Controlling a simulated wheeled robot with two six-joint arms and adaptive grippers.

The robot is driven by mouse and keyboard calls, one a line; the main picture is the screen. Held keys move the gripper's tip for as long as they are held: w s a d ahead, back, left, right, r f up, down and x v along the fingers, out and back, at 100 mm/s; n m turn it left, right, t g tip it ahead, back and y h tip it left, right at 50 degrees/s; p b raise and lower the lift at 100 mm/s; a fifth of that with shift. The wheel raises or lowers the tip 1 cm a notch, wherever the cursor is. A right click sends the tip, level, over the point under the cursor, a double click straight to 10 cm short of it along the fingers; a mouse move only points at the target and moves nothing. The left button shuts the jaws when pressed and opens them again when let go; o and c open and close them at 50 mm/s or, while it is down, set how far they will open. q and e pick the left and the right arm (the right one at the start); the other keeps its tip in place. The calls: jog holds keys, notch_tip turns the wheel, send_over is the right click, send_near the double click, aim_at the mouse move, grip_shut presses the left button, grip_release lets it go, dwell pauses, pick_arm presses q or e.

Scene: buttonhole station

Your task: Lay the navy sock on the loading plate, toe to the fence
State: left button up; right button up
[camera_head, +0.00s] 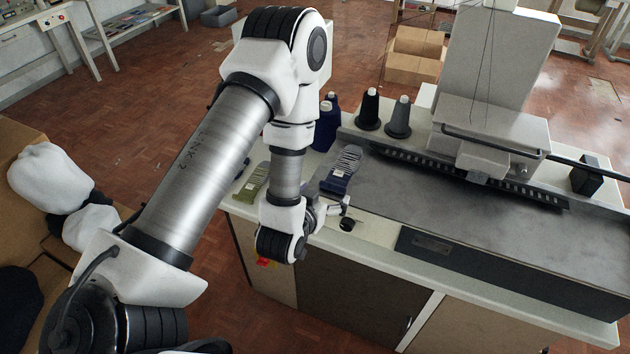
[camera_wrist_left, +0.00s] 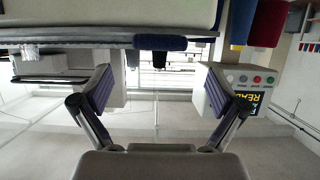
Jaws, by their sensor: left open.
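The navy sock (camera_head: 334,184) has a grey-striped part and a pale label. It lies at the left end of the grey machine bed (camera_head: 400,185), which may be the loading plate; I cannot pick out the fence. My left gripper (camera_head: 343,206) is just in front of the sock, low near the counter's front edge, with nothing visible in it. In the left wrist view its fingers (camera_wrist_left: 160,100) stand wide apart. Beyond them a dark blue fuzzy strip (camera_wrist_left: 160,43), perhaps the sock's end, shows at an edge. Whether the fingers touch the sock is unclear.
A green sock (camera_head: 253,182) lies left of my forearm. Navy (camera_head: 327,122), black (camera_head: 368,108) and grey (camera_head: 398,118) thread cones stand behind. The machine head (camera_head: 490,125) rises at right. A button panel (camera_wrist_left: 250,88) shows in the wrist view.

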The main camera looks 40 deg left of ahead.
pick_arm(q)
jog(key=p+v, duration=0.7)
jog(key=s+d+f+m+g+h, duration=0.1)
jog(key=s+d+f+g+h, duration=0.15)
jog(key=s+f+g, duration=0.55)
jog(key=s+d+f+m+g+h, duration=0.1)
jog(key=s+d+f+g, duration=0.4)
jog(key=s, duration=0.4)
notch_tip(320, 180, down, 7)
jog(key=a+b, duration=0.1)
jog(key=b, duration=0.5)
jog(key=shift+s+a+f, duration=0.2)
jog(key=shift+a, duration=0.05)
jog(key=shift+y, duration=0.25)
